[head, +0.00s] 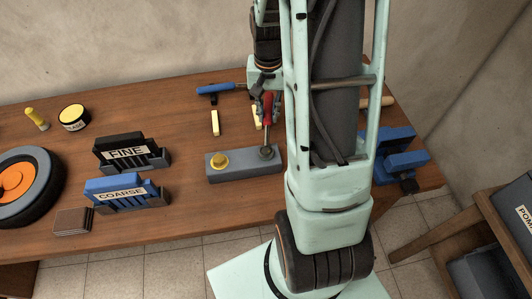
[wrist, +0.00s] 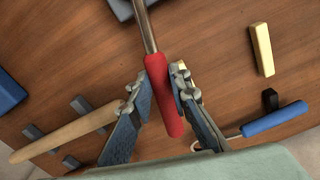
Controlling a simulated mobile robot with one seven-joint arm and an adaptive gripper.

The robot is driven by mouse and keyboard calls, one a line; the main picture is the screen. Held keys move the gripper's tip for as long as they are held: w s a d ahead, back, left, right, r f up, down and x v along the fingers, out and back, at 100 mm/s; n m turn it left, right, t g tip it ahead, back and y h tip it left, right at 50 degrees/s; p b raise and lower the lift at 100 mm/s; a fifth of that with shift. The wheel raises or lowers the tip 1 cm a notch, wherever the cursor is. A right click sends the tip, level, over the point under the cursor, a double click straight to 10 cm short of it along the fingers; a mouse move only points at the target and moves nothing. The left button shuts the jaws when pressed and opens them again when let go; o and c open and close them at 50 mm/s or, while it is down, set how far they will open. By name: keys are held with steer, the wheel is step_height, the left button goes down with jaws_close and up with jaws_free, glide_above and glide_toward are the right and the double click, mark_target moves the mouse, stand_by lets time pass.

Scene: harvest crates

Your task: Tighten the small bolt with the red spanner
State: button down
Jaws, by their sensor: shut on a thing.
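The red spanner (wrist: 160,85) is in my gripper (wrist: 158,78), between its two fingers, its red handle showing in the wrist view. Its grey shaft runs up to the picture's top edge. In the head view the red spanner (head: 268,106) points down at the small bolt (head: 265,152) on the right end of the grey block (head: 240,172). The spanner's head is at or just over that bolt; I cannot tell whether it is seated. A larger yellow bolt (head: 219,160) stands on the block's left part.
A blue-handled tool (head: 214,88) and a yellow stick (head: 215,122) lie behind the block. Holders marked FINE (head: 128,153) and COARSE (head: 122,192) and a wheel (head: 48,188) stand left. A blue vise-like object (head: 402,158) is right. The wooden bench (head: 200,225) is clear in front.

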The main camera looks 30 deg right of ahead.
steer(key=shift+w+a+n, duration=0.35)
steer(key=shift+a+n, duration=0.45)
stand_by(0.8)
steer(key=c, duration=2.4)
jaws_free()
jaws_close()
steer(key=shift+w+a, duration=0.1)
steer(key=shift+a, duration=0.05)
steer(key=shift+r+p, duration=0.7)
steer(key=shift+r, duration=0.65)
steer(key=shift+r+p, duration=0.85)
steer(key=shift+r, duration=0.35)
steer(key=shift+r, duration=0.15)
